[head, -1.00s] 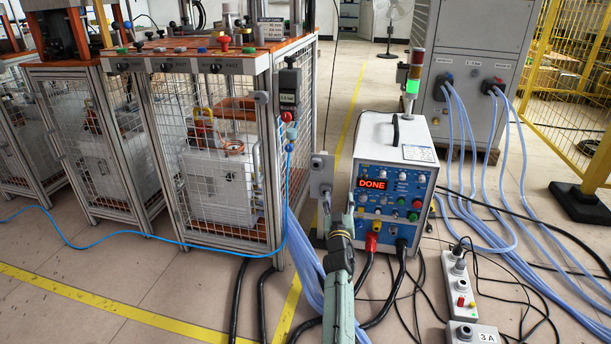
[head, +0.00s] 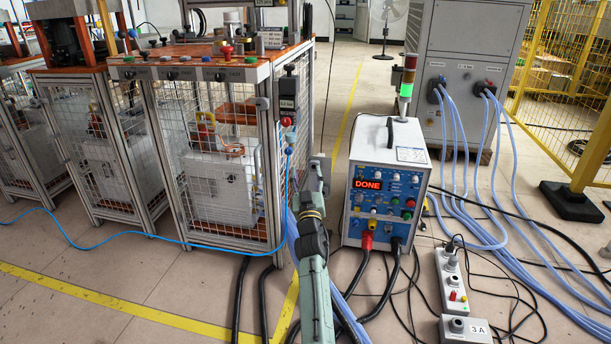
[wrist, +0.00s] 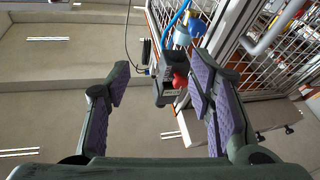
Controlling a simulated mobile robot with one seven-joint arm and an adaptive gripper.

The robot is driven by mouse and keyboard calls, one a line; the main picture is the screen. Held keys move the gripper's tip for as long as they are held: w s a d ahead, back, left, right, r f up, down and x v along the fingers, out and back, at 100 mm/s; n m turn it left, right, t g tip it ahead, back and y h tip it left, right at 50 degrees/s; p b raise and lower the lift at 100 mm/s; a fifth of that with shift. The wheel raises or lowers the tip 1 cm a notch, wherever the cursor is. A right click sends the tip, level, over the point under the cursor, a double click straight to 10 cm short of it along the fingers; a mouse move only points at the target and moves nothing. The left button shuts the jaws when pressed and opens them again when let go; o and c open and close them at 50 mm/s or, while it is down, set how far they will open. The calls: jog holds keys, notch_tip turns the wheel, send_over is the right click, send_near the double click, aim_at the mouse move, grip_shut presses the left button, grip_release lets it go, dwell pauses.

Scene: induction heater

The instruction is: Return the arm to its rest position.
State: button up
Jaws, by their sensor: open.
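My arm reaches up from the bottom middle of the head view. My gripper (head: 316,172) is at its end, between the wire cage and the blue-fronted induction heater (head: 388,185). The heater's red display (head: 367,184) reads DONE. In the wrist view my gripper (wrist: 160,78) is open, with its two purple-padded fingers well apart and nothing held. A dark box with a red knob (wrist: 180,80) shows beyond the gap between the fingers, on the cage side. The fingers' detail is hard to make out in the head view.
The wire cage (head: 215,180) with an orange top stands to the left of my arm. Open floor (head: 100,245) shows at front left. A signal tower (head: 406,85) is lit green.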

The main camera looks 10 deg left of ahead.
jog(key=shift+s+a+r, duration=0.1)
jog(key=shift+r, duration=0.1)
